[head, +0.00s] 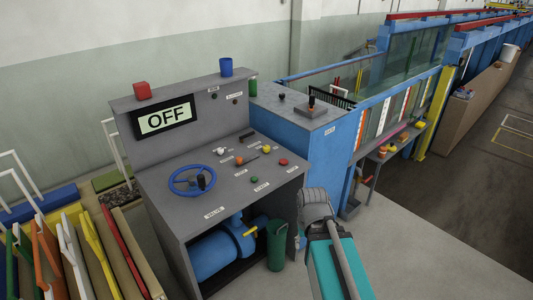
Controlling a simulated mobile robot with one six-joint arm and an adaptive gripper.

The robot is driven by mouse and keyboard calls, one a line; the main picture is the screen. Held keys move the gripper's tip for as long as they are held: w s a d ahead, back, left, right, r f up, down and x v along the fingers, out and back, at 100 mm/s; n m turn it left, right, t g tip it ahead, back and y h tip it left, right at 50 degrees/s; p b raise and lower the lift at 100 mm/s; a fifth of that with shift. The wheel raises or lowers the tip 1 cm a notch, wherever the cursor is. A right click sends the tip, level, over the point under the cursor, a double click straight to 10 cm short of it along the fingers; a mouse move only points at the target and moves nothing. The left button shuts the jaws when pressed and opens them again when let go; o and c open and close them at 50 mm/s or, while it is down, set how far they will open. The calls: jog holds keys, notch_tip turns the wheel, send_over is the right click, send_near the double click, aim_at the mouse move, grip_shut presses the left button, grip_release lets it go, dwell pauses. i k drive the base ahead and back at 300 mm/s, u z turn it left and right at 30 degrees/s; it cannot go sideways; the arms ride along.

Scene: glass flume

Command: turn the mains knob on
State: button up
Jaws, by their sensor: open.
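The grey control console carries a display (164,117) that reads OFF. The sloped desk below has a white knob (221,151), an orange knob (239,160), a red button (283,162) and a green button (254,180). My arm (317,207) rises at the lower right, in front of the console's right side, apart from these controls. No gripper fingers show.
A blue handwheel (192,181) stands up from the desk's left. A red block (142,91) and a blue cup (226,67) sit on the console top. A green bin (277,245) stands at its right foot. Boards crowd the left; the floor at right is clear.

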aim_at(265, 148)
jog(key=u, duration=0.35)
jog(key=i, duration=1.35)
jog(key=z, duration=0.35)
